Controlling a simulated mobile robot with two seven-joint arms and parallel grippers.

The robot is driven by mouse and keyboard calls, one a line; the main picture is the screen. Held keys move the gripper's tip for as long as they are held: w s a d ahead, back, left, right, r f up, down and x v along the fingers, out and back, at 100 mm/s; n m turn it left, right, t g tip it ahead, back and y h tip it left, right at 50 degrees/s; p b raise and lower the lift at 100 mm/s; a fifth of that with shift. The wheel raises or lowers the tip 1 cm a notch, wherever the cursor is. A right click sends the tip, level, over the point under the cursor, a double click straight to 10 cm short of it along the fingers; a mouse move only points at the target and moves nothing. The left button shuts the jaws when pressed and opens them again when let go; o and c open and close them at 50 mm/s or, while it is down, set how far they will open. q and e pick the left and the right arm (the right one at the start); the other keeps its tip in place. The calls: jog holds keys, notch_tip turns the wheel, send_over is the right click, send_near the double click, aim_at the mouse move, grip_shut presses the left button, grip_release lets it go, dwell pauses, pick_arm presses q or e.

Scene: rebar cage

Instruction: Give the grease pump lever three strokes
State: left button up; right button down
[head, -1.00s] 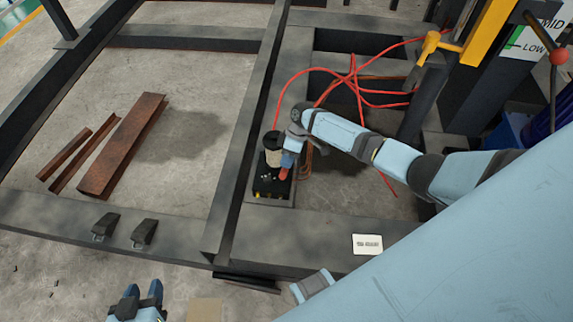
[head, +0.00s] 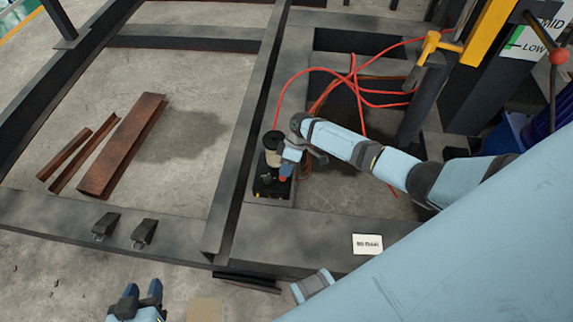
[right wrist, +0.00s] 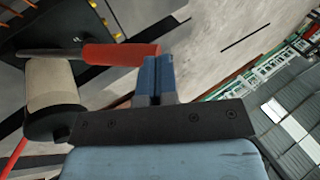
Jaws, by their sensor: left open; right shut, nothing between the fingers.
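The grease pump stands on the dark frame, with a pale cylindrical reservoir (head: 272,158) and a dark cap (head: 273,140). Its lever has a red grip, seen large in the right wrist view (right wrist: 120,55), with a dark rod running left past the reservoir (right wrist: 50,85). My right gripper (head: 286,173) is shut and empty at the pump. In the right wrist view its fingers (right wrist: 158,75) are beside the free end of the red grip; whether they touch cannot be told. In the head view they hide most of the grip. My left gripper (head: 138,298) is open and empty at the lower left.
Red hoses (head: 350,85) loop over the frame behind the pump. Rusty steel channels (head: 125,145) lie on the floor at left. A white label (head: 367,244) is on the front beam (head: 320,235). A yellow post (head: 488,35) stands at upper right.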

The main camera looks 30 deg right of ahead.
jog(key=shift+s+a+f, duration=0.3)
jog(key=shift+f, duration=0.2)
jog(key=shift+s+f, duration=0.1)
dwell(0.3)
jog(key=shift+s+a+f, duration=0.25)
jog(key=shift+s+f, duration=0.05)
jog(key=shift+f, duration=0.2)
jog(key=shift+s+a+f+b, duration=0.25)
jog(key=shift+s+f+b, duration=0.05)
jog(key=shift+f, duration=0.35)
